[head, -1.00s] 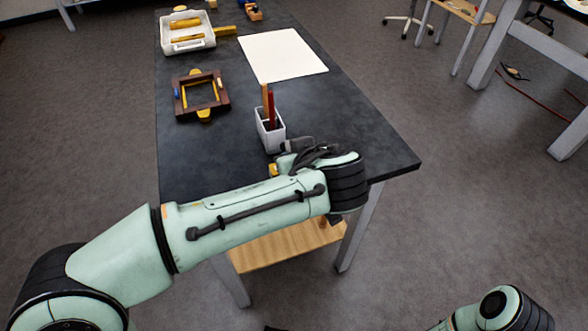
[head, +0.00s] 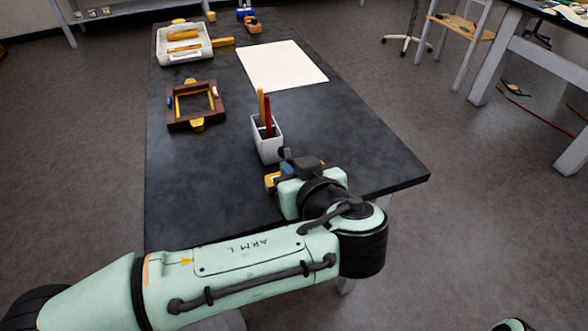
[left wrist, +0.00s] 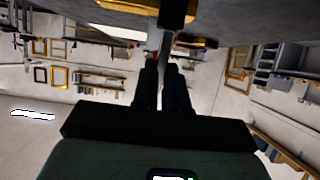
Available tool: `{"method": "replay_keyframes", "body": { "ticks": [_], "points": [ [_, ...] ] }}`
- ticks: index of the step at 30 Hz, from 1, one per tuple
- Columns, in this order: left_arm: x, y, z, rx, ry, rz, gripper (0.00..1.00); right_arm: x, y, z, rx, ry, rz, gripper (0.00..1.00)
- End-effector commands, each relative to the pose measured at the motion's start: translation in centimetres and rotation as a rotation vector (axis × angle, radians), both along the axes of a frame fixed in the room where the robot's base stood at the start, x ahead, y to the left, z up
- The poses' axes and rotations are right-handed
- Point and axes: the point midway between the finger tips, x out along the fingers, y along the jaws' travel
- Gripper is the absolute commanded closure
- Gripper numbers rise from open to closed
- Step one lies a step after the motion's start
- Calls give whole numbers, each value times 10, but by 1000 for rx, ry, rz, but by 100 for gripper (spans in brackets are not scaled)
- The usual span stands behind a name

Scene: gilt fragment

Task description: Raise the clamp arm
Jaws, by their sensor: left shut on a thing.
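In the left wrist view, the two dark fingers of my left gripper (left wrist: 162,70) are shut on a narrow grey bar (left wrist: 164,42), which I take to be the clamp arm. The bar meets a black and gold part (left wrist: 178,14) at the top of that view. In the head view, my left gripper (head: 287,160) is at the table's near right part, and its fingertips are mostly hidden by its own body. A small yellow part (head: 270,181) shows beside it, mostly hidden. My right gripper is not in view.
A white cup (head: 267,148) with brushes stands just behind my left gripper. A brown frame (head: 170,122) with yellow parts lies to the left on the dark table (head: 200,170). A white sheet (head: 283,65) and a white tray (head: 184,56) are farther back. The table's near left is clear.

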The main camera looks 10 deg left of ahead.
Motion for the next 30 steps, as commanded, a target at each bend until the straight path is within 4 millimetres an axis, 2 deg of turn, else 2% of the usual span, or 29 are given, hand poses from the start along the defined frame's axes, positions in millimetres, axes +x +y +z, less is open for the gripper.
{"method": "replay_keyframes", "body": {
  "ticks": [2, 3, 5, 6, 17, 20, 30],
  "points": [
    [0, 0, 1, 0, -2, 0, 100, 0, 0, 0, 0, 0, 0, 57],
    [0, 0, 1, -1, -2, 0, 84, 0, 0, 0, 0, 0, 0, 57],
    [0, 0, 1, -1, -2, 0, 65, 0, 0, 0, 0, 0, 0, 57],
    [0, 0, 1, -1, -2, 0, 62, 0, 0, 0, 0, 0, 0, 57],
    [-4, -3, 3, -1, 1, -2, 62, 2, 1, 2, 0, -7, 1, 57],
    [-14, -11, 9, -1, 0, -4, 62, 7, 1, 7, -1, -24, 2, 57],
    [-71, -49, 42, 0, -2, -5, 62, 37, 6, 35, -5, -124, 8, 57]
  ]
}}
